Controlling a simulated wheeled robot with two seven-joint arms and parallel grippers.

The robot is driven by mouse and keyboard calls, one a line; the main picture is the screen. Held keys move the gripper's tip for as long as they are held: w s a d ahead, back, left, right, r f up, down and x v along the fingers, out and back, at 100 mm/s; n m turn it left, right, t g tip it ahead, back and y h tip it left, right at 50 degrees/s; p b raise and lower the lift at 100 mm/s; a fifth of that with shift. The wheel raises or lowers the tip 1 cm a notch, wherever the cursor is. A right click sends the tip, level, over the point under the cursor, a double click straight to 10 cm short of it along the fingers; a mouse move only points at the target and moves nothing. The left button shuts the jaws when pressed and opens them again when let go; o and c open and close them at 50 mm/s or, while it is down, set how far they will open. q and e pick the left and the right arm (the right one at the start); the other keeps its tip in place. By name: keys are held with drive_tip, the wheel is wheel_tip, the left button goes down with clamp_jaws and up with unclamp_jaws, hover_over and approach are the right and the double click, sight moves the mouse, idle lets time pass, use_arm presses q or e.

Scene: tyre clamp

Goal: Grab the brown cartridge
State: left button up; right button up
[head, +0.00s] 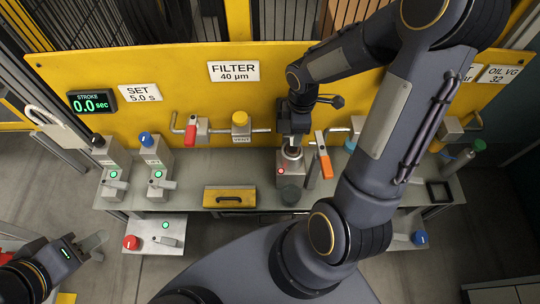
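My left gripper (99,247) is at the lower left, above the floor and apart from the bench. Its grey fingers look spread, with nothing seen between them. The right fingertips are at the holder's mouth, too small and dark to tell open from shut. No brown cartridge can be clearly made out. A small brownish patch shows at the holder's mouth, under the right gripper, but I cannot tell what it is.
A yellow panel (150,68) backs the grey bench (370,197). An orange-handled lever (325,158) stands close right of the holder, and a dark round knob (290,195) is in front.

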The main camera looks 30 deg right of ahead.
sight(292, 151)
drive_tip(key=f, duration=0.2)
drive_tip(key=f+b, duration=0.1)
drive_tip(key=shift+w+a+f, duration=0.15)
drive_tip(key=shift+w, duration=0.15)
drive_tip(key=f, duration=0.2)
drive_tip(key=f+b, duration=0.2)
drive_tip(key=f, duration=0.1)
drive_tip(key=shift+w+d+f, duration=0.2)
drive_tip(key=shift+d+f, duration=0.1)
clamp_jaws()
